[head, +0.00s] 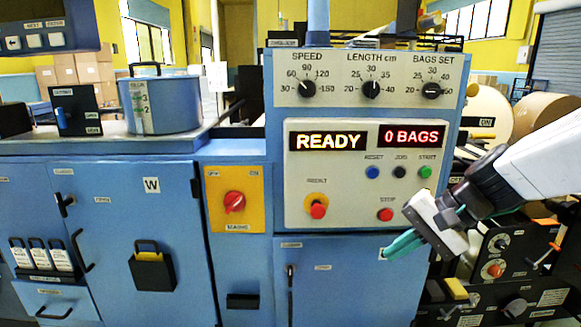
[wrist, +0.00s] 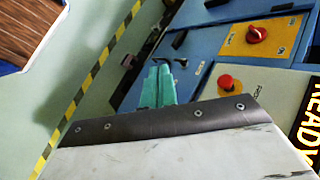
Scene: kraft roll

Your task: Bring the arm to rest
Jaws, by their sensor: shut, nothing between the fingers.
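My gripper (head: 401,246) is at the right in the head view, in front of the lower right part of the control panel (head: 368,185). Its teal fingers are shut with nothing between them and point down to the left. In the wrist view the fingers of my gripper (wrist: 158,86) lie together, beyond the dark edge and pale body of my wrist. The fingers appear apart from the panel. The displays read READY (head: 328,141) and 0 BAGS (head: 412,135).
A red stop button (head: 385,214) sits just left of my gripper. The yellow plate with a red rotary switch (head: 234,202) and blue cabinet doors (head: 150,240) are further left. A black control unit (head: 500,262) stands at the right, below my arm. Yellow-black floor tape (wrist: 95,75) shows in the wrist view.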

